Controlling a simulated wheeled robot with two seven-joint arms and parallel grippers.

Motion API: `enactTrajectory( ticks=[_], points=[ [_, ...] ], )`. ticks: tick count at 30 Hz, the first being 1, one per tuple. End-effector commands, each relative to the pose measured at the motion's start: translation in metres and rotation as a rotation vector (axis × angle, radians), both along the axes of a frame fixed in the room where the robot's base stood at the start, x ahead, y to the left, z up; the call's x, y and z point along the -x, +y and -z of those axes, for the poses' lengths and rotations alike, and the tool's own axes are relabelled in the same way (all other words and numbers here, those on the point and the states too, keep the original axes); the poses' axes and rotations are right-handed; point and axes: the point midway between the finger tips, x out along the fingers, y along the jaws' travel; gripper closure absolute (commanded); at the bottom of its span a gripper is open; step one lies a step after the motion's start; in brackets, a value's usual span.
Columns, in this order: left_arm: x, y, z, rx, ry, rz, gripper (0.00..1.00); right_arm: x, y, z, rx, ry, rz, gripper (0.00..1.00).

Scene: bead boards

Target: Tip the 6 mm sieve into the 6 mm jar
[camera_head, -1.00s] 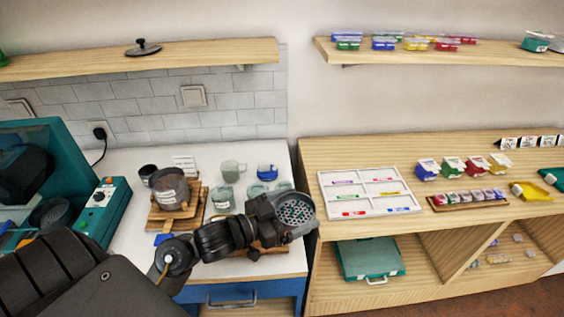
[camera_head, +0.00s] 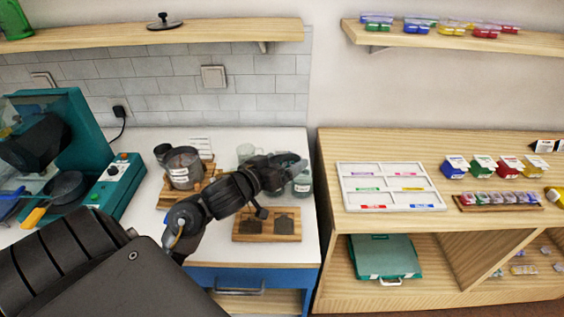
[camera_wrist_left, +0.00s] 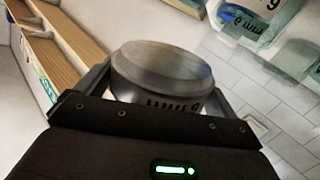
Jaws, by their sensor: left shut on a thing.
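My left gripper (camera_head: 274,174) reaches in from the lower left, over the white counter near the jars. It is shut on a round dark-grey sieve (camera_wrist_left: 160,66), which sits between its fingers in the wrist view with slots along its lower edge. In the head view the sieve is mostly hidden by the gripper, and its contents do not show. A glass jar (camera_head: 302,184) stands just right of the gripper and a paler one (camera_head: 246,152) behind it. Labelled jars (camera_wrist_left: 296,58) show at the upper right of the wrist view; I cannot tell which is 6 mm. My right gripper is out of view.
A wooden board (camera_head: 240,237) with two dark squares lies in front of the jars. A grey pot (camera_head: 183,168) stands on wood to the left, beside a teal machine (camera_head: 92,140). A wooden shelf unit (camera_head: 330,215) with a white tray (camera_head: 392,203) stands at right.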

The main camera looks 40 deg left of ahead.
Motion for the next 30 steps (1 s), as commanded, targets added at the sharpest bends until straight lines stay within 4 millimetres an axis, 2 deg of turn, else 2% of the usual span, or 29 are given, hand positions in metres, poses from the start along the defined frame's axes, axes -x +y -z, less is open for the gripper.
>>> enactTrajectory(
  ticks=[6, 9, 12, 21, 30],
  points=[
    [0.0, 0.001, 0.009, 0.075, 0.031, 0.001, 0.29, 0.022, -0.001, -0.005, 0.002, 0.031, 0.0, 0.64],
    [-0.001, 0.002, 0.014, 0.114, 0.045, 0.001, 0.29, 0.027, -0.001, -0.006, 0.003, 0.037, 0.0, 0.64],
    [-0.001, 0.002, 0.019, 0.154, 0.061, 0.001, 0.29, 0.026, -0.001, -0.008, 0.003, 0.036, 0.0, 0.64],
    [-0.002, 0.004, 0.015, 0.241, 0.095, 0.002, 0.29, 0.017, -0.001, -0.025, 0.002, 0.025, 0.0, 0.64],
    [-0.003, 0.007, 0.013, 0.335, 0.133, 0.002, 0.29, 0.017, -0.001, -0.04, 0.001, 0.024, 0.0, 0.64]
  ],
)
